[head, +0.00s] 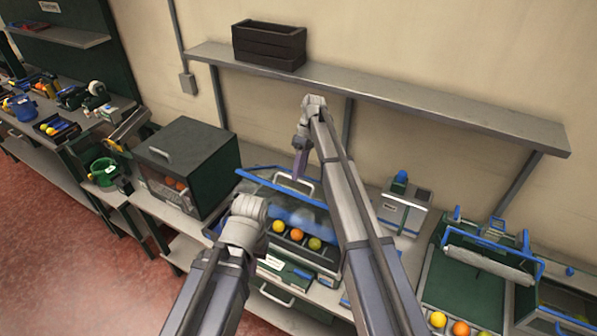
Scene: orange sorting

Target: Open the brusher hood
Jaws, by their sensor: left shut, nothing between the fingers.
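In the head view the machine I take for the brusher stands at the middle of the bench. Its hood (262,182) has a blue rim, a pale handle and a bluish see-through panel. I cannot tell how far the hood is raised. An orange fruit (297,235) sits between two yellower ones at the machine's front. My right gripper (299,168) points down close to the handle; contact is unclear, and its fingers overlap from this angle. My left gripper (243,211) is shut and empty at the machine's left front; its fingertips are mostly hidden behind its wrist.
A dark green box (205,145) with its own handle stands left of the machine. A grey-white device (400,203) stands to the right, and a roller station (490,264) with fruit is further right. A wall shelf (400,95) holding a black crate (268,45) runs above.

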